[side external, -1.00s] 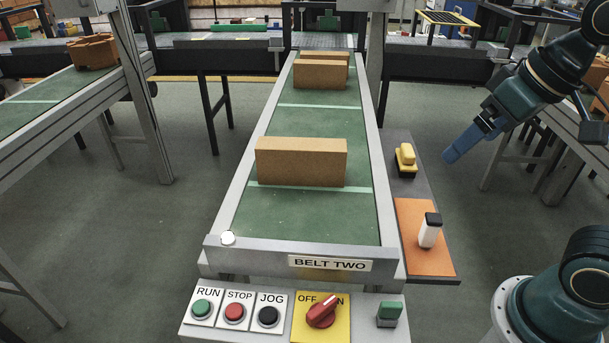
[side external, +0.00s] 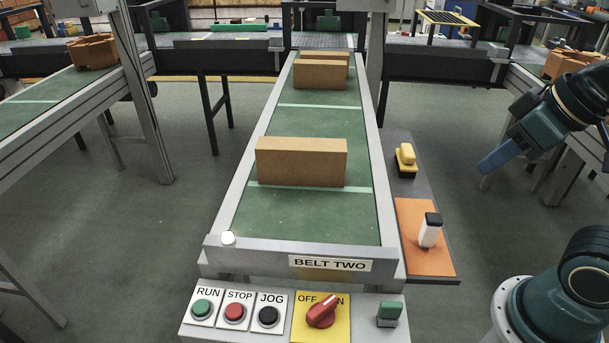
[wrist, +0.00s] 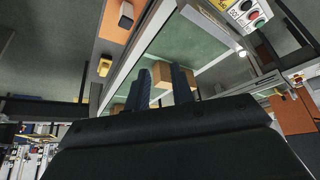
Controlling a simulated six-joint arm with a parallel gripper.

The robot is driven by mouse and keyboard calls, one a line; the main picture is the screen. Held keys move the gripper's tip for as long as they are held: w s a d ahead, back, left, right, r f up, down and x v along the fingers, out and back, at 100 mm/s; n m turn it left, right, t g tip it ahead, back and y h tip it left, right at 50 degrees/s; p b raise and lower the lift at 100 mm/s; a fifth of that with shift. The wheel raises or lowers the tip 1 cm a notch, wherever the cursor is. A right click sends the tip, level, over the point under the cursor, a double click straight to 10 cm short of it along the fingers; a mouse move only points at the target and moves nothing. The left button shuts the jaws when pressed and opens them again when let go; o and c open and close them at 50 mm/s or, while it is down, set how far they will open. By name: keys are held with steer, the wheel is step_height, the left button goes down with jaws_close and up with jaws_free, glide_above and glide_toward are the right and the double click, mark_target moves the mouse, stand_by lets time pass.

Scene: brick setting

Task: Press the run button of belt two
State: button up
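The run button (side external: 202,308) is a green button in a grey ring, under the label RUN. It is at the left end of the panel in front of belt two (side external: 310,215), beside the red stop button (side external: 235,312) and the black jog button (side external: 268,316). The run button also shows at the upper right of the wrist view (wrist: 261,22). My gripper (side external: 492,160) is in the air right of the belt, well away from the panel. In the wrist view its two fingers (wrist: 160,88) are apart with nothing between them.
A red rotary switch (side external: 321,311) on a yellow plate points up and right, partly covering ON. A green-capped block (side external: 389,313) stands right of it. Brown bricks (side external: 301,161) lie on the belt.

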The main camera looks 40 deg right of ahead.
jaws_close()
stand_by(1.1)
